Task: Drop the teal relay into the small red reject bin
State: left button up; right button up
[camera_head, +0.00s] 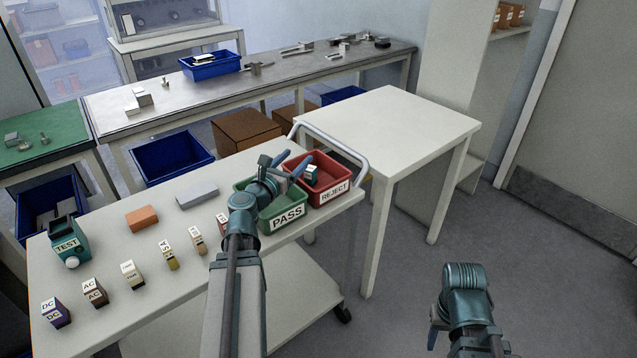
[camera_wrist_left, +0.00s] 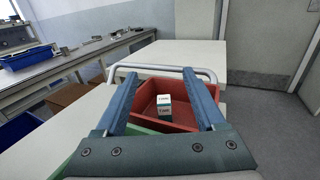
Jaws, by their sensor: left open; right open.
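The teal relay (camera_head: 311,175), a small block with a white label, is within the walls of the red reject bin (camera_head: 334,187) on the cart. In the left wrist view the relay (camera_wrist_left: 164,106) looks upright inside the red bin (camera_wrist_left: 180,74), with clear gaps to both fingers. I cannot tell whether it touches the bin floor. My left gripper (camera_head: 293,166) is open and empty, above the bins and beside the relay; its fingers (camera_wrist_left: 160,76) frame the bin. My right gripper (camera_head: 435,330) is low at the right, away from the cart, and partly hidden.
A green PASS bin (camera_head: 287,217) stands left of the red bin. Several labelled blocks, an orange block (camera_head: 142,218), a grey block (camera_head: 197,195) and a teal TEST device (camera_head: 68,242) are on the cart. A cart handle (camera_head: 340,147) rises behind the bins. A bare white table (camera_head: 400,125) stands beyond.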

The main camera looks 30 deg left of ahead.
pick_arm(q)
jog(key=shift+s, duration=0.95)
jog(key=d+f+m+g+h, duration=0.3)
jog(key=d+f+m, duration=0.1)
jog(key=d+m, duration=0.4)
jog(key=d+f+m+g+h, duration=0.25)
jog(key=d+f+m, duration=0.2)
jog(key=d, duration=0.55)
jog(key=d+f+m+g+h, duration=0.2)
jog(key=d+f+m+g, duration=0.15)
jog(key=d+m, duration=0.5)
jog(key=s+d+f+m+g+y, duration=0.45)
jog(key=s+m, duration=0.35)
jog(key=m, duration=0.2)
jog(key=s+d+f+m+g+y, duration=0.4)
jog(key=s+d+f+m+g, duration=0.15)
jog(key=s+m, duration=0.35)
notch_tip(320, 180, up, 15)
jog(key=p, duration=1.4)
jog(key=shift+w+d+t+p, duration=0.2)
jog(key=shift+t+p, duration=0.2)
